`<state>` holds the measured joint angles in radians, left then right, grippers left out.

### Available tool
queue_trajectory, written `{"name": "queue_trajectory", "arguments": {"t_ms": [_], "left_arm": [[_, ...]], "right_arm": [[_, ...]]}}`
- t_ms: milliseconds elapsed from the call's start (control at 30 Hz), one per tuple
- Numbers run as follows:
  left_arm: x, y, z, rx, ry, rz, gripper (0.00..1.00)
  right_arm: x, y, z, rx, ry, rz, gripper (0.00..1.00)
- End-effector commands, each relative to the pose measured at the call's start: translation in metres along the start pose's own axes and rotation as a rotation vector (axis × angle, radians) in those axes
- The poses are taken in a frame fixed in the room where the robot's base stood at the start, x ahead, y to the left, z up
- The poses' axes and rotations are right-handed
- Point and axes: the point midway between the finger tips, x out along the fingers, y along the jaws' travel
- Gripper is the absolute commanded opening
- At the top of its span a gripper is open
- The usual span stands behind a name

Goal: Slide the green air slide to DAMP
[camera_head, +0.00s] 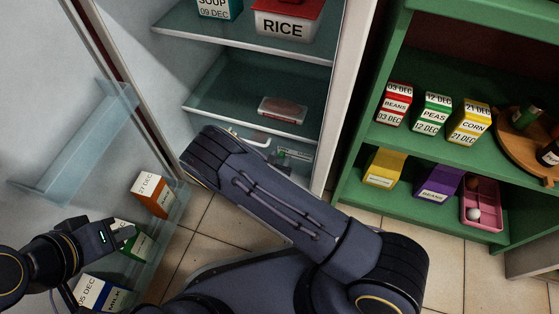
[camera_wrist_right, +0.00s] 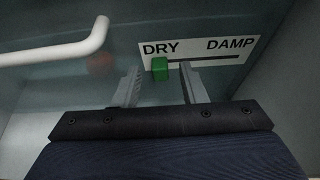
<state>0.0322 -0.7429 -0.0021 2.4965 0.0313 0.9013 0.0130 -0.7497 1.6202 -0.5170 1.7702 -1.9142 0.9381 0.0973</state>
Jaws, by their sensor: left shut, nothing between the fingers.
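The green air slide (camera_wrist_right: 160,68) sits at the DRY end of a slot in a white label plate (camera_wrist_right: 225,50), with DAMP at the right end. The plate is on the clear drawer front low in the fridge, and the slide also shows small in the head view (camera_head: 281,153). My right gripper (camera_wrist_right: 160,78) is open, its fingers appearing on either side of the slide in the wrist view; contact cannot be told. In the head view my right arm hides this gripper. My left gripper (camera_head: 124,233) is shut and empty, by the fridge door cartons.
A white handle (camera_wrist_right: 60,52) projects left of the plate. A packet (camera_head: 283,109) lies on the shelf above. The fridge door with cartons (camera_head: 152,194) stands open at left. A green shelf unit (camera_head: 375,152) with boxes stands at right.

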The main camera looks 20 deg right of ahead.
Motion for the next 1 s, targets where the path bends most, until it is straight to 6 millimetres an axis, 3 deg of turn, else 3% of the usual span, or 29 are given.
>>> {"name": "queue_trajectory", "arguments": {"t_ms": [267,567,800,1000], "left_arm": [[0.0,0.0,0.0,0.0,0.0,0.0,0.0],[0.0,0.0,0.0,0.0,0.0,0.0,0.0],[0.0,0.0,0.0,0.0,0.0,0.0,0.0],[-0.008,0.004,-0.004,0.0,0.0,0.0,0.0]], "right_arm": [[0.001,0.0,0.001,0.0,0.0,0.0,0.37],[0.001,0.0,0.0,0.0,0.0,0.0,0.0],[0.001,-0.001,0.001,-0.001,0.0,-0.001,0.0],[0.001,-0.031,0.002,-0.005,0.0,-0.005,0.0]]}}
